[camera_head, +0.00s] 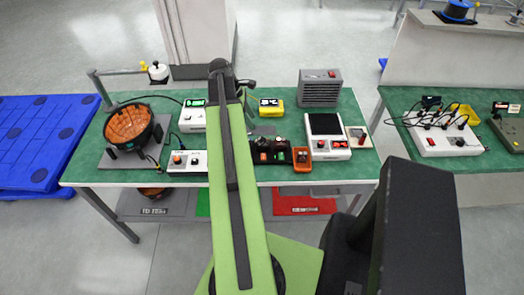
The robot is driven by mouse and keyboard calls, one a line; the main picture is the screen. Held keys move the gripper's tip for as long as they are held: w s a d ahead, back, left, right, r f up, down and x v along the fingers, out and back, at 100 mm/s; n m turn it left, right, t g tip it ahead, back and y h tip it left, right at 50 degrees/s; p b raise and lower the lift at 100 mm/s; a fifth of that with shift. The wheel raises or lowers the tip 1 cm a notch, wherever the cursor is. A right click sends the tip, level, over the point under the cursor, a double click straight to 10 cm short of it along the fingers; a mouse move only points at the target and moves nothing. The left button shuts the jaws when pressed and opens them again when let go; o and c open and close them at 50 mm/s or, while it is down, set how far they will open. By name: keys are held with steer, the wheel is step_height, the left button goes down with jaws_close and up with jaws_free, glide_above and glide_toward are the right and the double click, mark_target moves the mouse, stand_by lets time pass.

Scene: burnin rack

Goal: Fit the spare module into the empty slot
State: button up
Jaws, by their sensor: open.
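A low black rack-like unit (272,173) sits at the front middle of the green-topped bench, partly hidden by my arm. Dark modules (263,152) with small red and green marks stand in it. Which slot is empty is too small to tell. A small orange holder (302,166) stands at its right with a dark item in it; I cannot tell whether this is the spare module. My green arm crosses the middle of the view and covers part of the bench. My gripper's fingers are not visible.
On the green bench (360,179) are an orange-lined round bowl (129,122), white instruments (188,161), a yellow device (271,107), a grey finned box (320,88) and a white device with a black top (326,135). Another bench (400,102) stands right. Blue pallets (40,140) lie left.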

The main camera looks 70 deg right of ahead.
steer(key=b, duration=0.4)
glide_above(263, 139)
steer(key=w, duration=0.3)
step_height(263, 139, down, 6)
steer(key=shift+a+r, duration=0.15)
steer(key=shift+r, duration=0.15)
steer(key=b+x, duration=0.4)
steer(key=x, duration=0.1)
steer(key=shift+s+a+b, duration=0.15)
steer(key=shift+s+b, duration=0.15)
jaws_close()
